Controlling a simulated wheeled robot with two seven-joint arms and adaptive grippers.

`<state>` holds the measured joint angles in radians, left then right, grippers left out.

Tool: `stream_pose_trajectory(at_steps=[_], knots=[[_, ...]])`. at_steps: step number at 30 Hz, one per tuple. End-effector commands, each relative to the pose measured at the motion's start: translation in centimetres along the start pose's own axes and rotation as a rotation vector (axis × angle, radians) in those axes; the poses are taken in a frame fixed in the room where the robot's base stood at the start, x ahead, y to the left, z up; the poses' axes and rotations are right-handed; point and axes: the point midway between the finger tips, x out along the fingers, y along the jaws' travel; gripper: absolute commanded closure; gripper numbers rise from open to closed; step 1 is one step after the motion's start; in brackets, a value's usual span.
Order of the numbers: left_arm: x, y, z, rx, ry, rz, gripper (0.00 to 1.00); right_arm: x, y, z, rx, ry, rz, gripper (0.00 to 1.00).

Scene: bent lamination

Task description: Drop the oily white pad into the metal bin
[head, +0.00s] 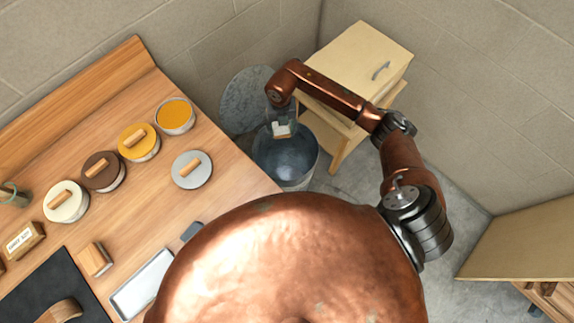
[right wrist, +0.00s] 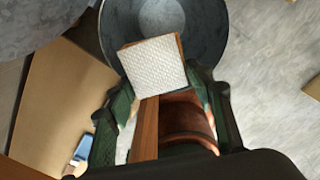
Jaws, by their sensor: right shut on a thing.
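The white pad (right wrist: 155,65) has a textured face and a brown edge in the right wrist view. It shows small and pale in the head view (head: 282,130). My right gripper (head: 281,118) is shut on it and points down over the metal bin (head: 286,163). The grey, round bin stands open on the floor beyond the table's corner. In the right wrist view the pad overlaps the bin's near rim and part of its opening (right wrist: 165,15). The exact height above the rim is hard to tell. Oil on the pad is not clear. My left gripper is not in view.
A round metal lid (head: 240,103) is upright behind the bin. A pale wooden cabinet (head: 358,62) stands right of it. The wooden table (head: 235,172) holds several tins, a grey lid disc (head: 192,169) and a metal tray (head: 143,284). Bare floor (head: 350,185) lies right of the bin.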

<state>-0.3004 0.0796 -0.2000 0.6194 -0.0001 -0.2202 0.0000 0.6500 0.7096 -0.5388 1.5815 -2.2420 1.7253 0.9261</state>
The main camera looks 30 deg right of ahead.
Motion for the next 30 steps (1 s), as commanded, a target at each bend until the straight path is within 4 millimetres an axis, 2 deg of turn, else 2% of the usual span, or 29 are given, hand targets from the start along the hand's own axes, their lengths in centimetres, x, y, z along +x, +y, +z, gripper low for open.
stream_pose_trajectory(at_steps=[1, 6, 15, 21, 30], knots=[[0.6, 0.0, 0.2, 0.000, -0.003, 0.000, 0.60, 1.5, -0.1, 0.0, 0.094, 0.006, 0.000, 0.71], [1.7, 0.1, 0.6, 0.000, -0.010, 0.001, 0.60, 4.9, -0.6, 0.4, 0.442, 0.005, -0.002, 0.71], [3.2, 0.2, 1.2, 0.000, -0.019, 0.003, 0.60, 9.8, -1.4, 0.7, 0.957, 0.003, -0.002, 0.71], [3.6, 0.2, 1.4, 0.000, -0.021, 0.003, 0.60, 11.2, -1.7, 0.7, 1.108, 0.002, -0.001, 0.71], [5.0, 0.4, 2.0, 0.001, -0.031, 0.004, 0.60, 13.0, -1.7, 0.7, 1.128, 0.002, -0.002, 0.71]])
